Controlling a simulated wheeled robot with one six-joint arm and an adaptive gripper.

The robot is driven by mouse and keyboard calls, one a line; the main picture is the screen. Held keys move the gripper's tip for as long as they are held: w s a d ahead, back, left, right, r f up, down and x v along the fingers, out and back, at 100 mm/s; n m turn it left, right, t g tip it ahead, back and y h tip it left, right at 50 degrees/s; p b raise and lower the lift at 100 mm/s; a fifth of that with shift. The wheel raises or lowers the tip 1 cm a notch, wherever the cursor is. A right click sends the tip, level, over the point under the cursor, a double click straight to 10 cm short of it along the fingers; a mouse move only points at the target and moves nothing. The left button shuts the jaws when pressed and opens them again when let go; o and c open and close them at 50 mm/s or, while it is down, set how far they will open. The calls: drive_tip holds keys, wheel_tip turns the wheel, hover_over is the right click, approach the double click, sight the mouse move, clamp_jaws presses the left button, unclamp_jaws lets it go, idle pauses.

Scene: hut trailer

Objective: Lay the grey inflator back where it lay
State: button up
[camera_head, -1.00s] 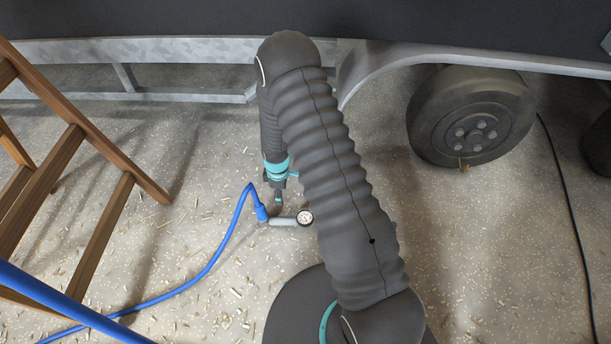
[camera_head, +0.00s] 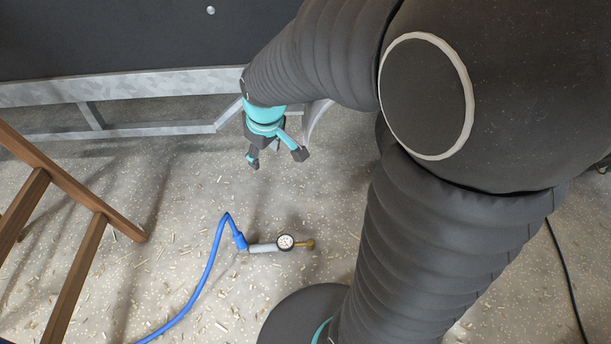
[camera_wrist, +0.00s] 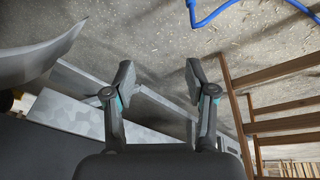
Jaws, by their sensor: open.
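The grey inflator (camera_head: 265,247) lies on the speckled floor. It has a round white gauge (camera_head: 285,242) and a brass end on its right, and a blue hose (camera_head: 211,262) joins its left end. My gripper (camera_head: 276,160) is open and empty, raised above the floor and behind the inflator, near the trailer's frame. In the wrist view the open fingers (camera_wrist: 158,85) are spread with nothing between them. The blue hose shows at the top of the wrist view (camera_wrist: 208,18); the inflator itself is not seen there.
A wooden ladder (camera_head: 75,262) stands at the left. The trailer's galvanized frame (camera_head: 150,86) and dark wall (camera_head: 130,35) run along the back, close to my gripper. A black cable (camera_head: 566,275) lies at the right. The floor around the inflator is clear except for wood chips.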

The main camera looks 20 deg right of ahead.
drive_tip(key=s+d+r+m+t, duration=0.1)
drive_tip(key=s+r+m, duration=0.1)
drive_tip(key=s+r, duration=0.3)
drive_tip(key=s+r+m+t, duration=0.1)
drive_tip(key=s+r+m, duration=0.2)
drive_tip(key=s, duration=1)
drive_tip(key=shift+s+d+r+m, duration=0.2)
drive_tip(key=shift+d+r+m, duration=0.15)
drive_tip(key=shift+r, duration=0.5)
